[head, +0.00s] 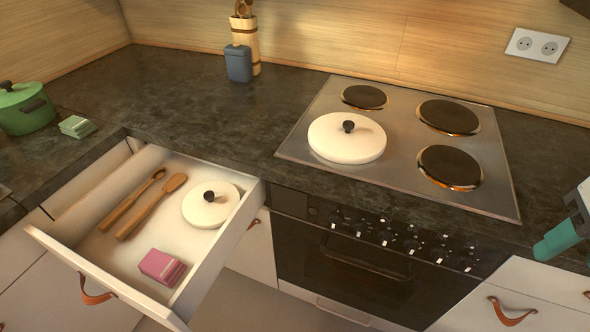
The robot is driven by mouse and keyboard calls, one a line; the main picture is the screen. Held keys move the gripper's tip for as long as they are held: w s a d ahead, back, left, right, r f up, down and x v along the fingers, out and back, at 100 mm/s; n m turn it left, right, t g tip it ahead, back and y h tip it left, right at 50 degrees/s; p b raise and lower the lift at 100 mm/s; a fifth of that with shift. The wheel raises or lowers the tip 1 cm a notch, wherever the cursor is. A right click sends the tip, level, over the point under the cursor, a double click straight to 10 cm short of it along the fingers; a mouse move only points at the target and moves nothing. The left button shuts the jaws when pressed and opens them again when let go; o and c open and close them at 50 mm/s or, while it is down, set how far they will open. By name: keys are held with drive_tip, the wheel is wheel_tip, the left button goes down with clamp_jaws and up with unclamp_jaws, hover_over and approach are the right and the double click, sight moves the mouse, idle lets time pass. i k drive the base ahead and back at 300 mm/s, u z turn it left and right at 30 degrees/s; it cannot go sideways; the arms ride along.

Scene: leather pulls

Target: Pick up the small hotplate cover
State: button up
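A small white round cover with a black knob (211,211) lies in the open drawer, near its right wall. A larger white round cover with a black knob (346,144) sits on the front-left hotplate of the stove. My gripper (553,240) shows only partly at the right edge, with a teal fingertip over the counter's front edge. It is far to the right of both covers. The rest of it is cut off by the frame, so I cannot see what is between its fingers.
The open drawer (110,275) also holds two wooden utensils (150,205) and a pink box (161,267). A green pot (24,108) and green box (77,127) are at left. A blue container (238,63) stands by a utensil holder at the back. The stove (410,150) has three bare hotplates.

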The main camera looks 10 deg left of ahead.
sight(208, 205)
drive_tip(key=z, duration=2.1)
drive_tip(key=k, duration=1.5)
drive_tip(key=u, duration=2.6)
drive_tip(key=i, duration=0.5)
